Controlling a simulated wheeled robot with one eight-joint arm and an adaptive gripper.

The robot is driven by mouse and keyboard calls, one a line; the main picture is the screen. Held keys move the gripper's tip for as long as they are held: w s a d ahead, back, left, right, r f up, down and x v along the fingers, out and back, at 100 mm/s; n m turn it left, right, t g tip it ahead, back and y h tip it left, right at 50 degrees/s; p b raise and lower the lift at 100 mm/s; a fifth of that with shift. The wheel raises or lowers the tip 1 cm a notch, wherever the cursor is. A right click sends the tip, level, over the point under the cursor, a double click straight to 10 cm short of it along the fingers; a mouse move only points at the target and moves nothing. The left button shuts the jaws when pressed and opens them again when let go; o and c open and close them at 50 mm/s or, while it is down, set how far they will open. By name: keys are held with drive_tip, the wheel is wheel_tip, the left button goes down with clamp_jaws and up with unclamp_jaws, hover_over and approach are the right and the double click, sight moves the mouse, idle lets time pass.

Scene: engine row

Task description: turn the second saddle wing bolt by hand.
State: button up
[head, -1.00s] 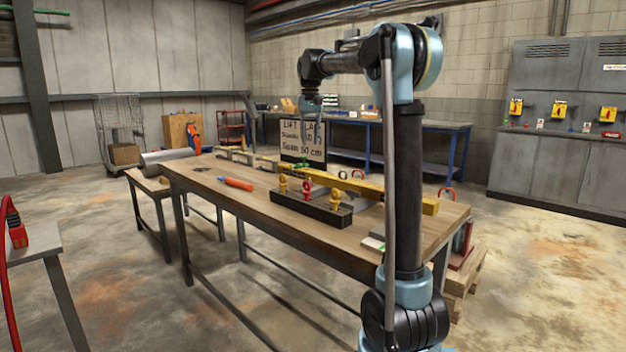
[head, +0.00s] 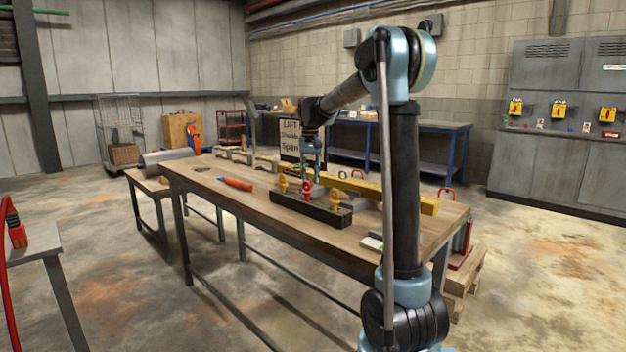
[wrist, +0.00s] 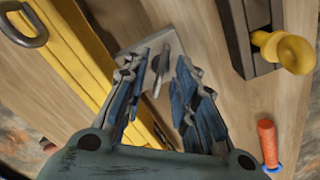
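In the wrist view a grey metal plate (wrist: 128,54) lies on the wooden table. A slim metal piece (wrist: 161,70), perhaps a wing bolt, stands up from it between my fingers as seen from the wrist. My gripper (wrist: 164,70) is open and points down at it; the fingers do not visibly touch it. In the head view my gripper (head: 318,172) hangs over the table behind the black block, and the plate is mostly hidden. I cannot tell from these views which saddle this is.
A black block (head: 300,208) with yellow and red eye bolts stands in front. A long yellow beam (head: 365,187) lies beside the plate. An orange-handled tool (head: 236,184) lies to the left. A lettered sign (head: 290,135) stands behind. The table's left front is clear.

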drive_tip(key=shift+f, duration=0.1)
clamp_jaws()
drive_tip(key=shift+d, duration=0.35)
drive_tip(key=shift+a, duration=0.15)
drive_tip(key=shift+a+n, duration=0.1)
drive_tip(key=shift+n, duration=0.2)
drive_tip(key=n, duration=0.3)
drive_tip(key=shift+n, duration=2)
